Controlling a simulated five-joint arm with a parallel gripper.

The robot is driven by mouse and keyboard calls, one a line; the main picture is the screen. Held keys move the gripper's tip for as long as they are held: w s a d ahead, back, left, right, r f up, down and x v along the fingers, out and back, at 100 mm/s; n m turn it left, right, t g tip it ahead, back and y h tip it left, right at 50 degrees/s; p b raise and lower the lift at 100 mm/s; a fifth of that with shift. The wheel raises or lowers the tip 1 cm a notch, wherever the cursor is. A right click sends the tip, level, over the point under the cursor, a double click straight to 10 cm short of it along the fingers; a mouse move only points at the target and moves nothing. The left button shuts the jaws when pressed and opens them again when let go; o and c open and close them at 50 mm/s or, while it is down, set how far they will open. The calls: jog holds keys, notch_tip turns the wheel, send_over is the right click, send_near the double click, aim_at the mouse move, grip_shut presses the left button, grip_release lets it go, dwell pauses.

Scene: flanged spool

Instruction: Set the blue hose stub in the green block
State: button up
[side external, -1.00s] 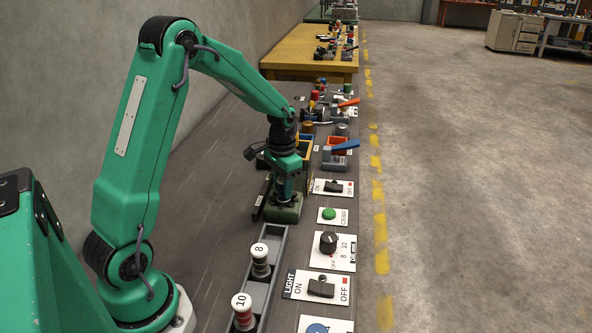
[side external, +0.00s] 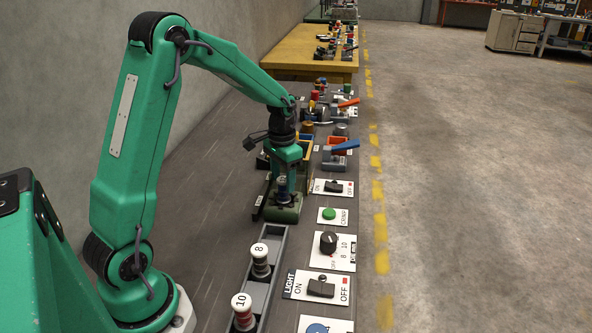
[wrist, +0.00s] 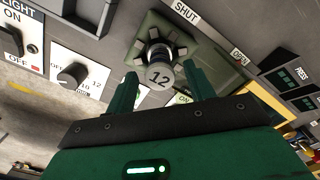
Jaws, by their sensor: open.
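The green block (side external: 284,212) stands on the bench beyond the grey tray. A dark bluish stub (side external: 283,188) with a pale end cap stands in it; in the wrist view the cap (wrist: 160,76) reads 12. The wrist view shows the stub's dark body among the jaw-like pieces of the green block (wrist: 203,56). My gripper (side external: 285,168) is open just above the stub. In the wrist view my gripper (wrist: 161,74) has one finger on each side of the cap, with gaps visible. The stub's lower end is hidden in the block.
A grey tray (side external: 282,245) holds spools marked 8 (side external: 260,252) and 10 (side external: 241,303). Along the right edge are a light switch (side external: 320,288), a black knob (side external: 328,242) and a green button (side external: 329,213). Bins (side external: 306,148) stand beyond the block.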

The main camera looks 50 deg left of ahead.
notch_tip(320, 180, up, 10)
jog(key=shift+f, duration=0.15)
dwell(0.3)
jog(key=shift+d, duration=0.1)
dwell(0.4)
jog(key=s+d+r+t, duration=0.2)
jog(key=s+d+r, duration=0.1)
jog(key=s+d, duration=0.4)
jog(key=s+d+r+t, duration=0.2)
jog(key=s+d, duration=0.5)
jog(key=s, duration=0.5)
jog(key=shift+s+d+r+t, duration=0.15)
jog(key=shift+d+r+t, duration=0.25)
jog(key=shift+t, duration=0.4)
